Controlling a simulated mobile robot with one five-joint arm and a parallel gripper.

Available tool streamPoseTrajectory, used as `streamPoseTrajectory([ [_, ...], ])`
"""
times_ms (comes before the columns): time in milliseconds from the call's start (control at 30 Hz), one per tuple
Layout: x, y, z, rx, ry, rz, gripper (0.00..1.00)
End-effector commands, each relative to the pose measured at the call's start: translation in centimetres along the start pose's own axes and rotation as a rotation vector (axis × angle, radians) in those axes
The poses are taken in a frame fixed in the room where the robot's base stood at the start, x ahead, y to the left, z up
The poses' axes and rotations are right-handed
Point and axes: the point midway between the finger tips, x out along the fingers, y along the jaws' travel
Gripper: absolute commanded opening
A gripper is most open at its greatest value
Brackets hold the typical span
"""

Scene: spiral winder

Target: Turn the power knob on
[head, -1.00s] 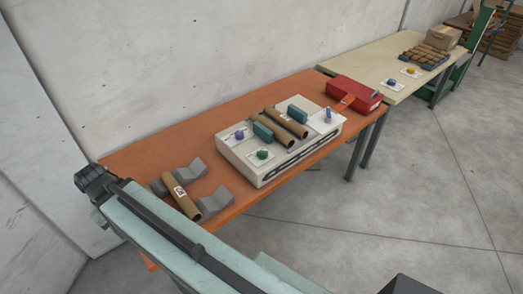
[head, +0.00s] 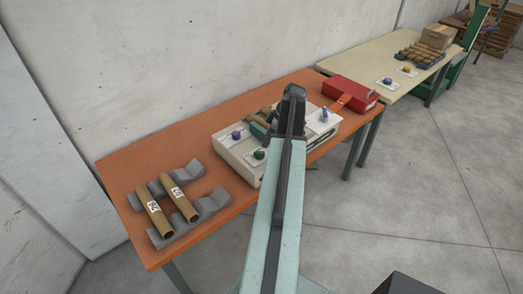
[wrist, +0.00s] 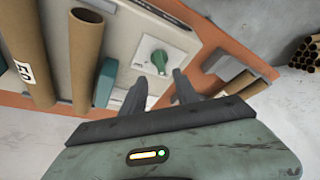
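The white machine (head: 240,160) stands on the orange table. It carries a purple knob (head: 236,134) at the left, a green knob (head: 259,154) near the front and a blue knob (head: 324,115) at the right, each on a white plate. I cannot read which is the power knob. My gripper (wrist: 158,77) is open and empty; in the wrist view its two dark fingers are apart, just below the green knob (wrist: 158,62) in the picture, with no contact evident. In the head view my arm covers the machine's middle and its fingers are hidden.
Cardboard tubes (wrist: 86,45) and a teal block (wrist: 104,83) lie beside the fingers. Two labelled tubes (head: 154,212) rest on grey V-blocks (head: 213,204) at the left. A red box (head: 350,92) stands at the table's right end. A beige table (head: 372,68) is beyond.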

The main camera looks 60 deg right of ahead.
Motion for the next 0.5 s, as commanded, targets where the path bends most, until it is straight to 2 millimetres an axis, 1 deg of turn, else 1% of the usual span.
streamPoseTrajectory([
  [133,0.4,0.0,0.1,-0.001,0.0,0.0,0.36],
  [233,1.4,0.0,0.2,-0.001,-0.001,0.0,0.36],
  [367,3.5,0.0,0.3,-0.001,-0.001,0.0,0.36],
  [500,6.2,0.0,0.4,0.0,-0.001,0.0,0.36],
])
